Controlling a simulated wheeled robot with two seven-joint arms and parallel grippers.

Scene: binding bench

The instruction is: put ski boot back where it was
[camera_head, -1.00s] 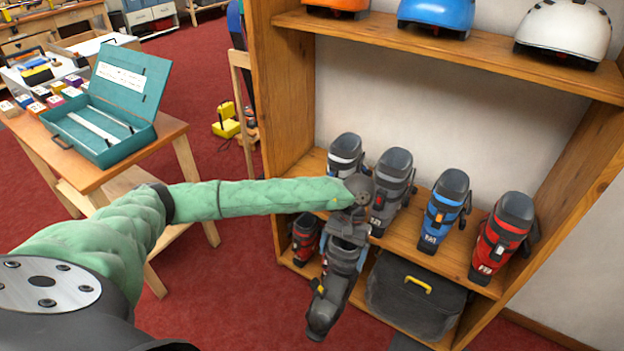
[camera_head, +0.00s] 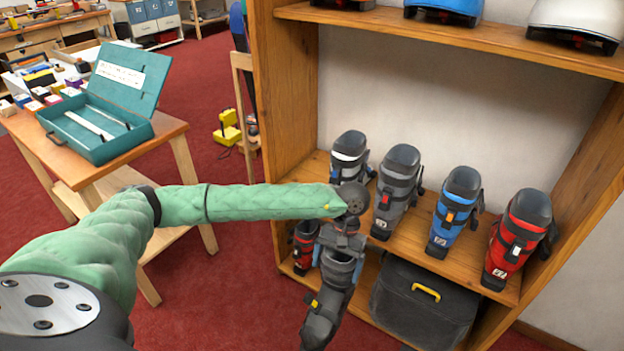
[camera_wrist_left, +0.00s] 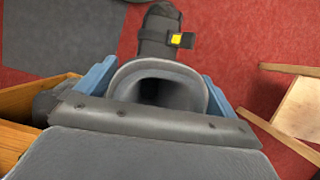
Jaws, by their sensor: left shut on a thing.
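My left gripper (camera_head: 340,246) is shut on the cuff of a dark grey ski boot (camera_head: 328,305) with a yellow buckle. It holds the boot hanging in front of the shelf unit, clear of the boards. The left wrist view shows the boot's open top (camera_wrist_left: 160,88) between my two blue-edged fingers. On the middle shelf (camera_head: 408,228) stand a black and white boot (camera_head: 349,152), a grey boot (camera_head: 397,190), a blue boot (camera_head: 456,212) and a red boot (camera_head: 519,240). My right gripper is not in view.
A small red boot (camera_head: 304,244) and a black case with a yellow handle (camera_head: 424,305) stand on the bottom shelf. Helmets (camera_head: 445,10) fill the top shelf. A table with a teal box (camera_head: 98,125) stands at left.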

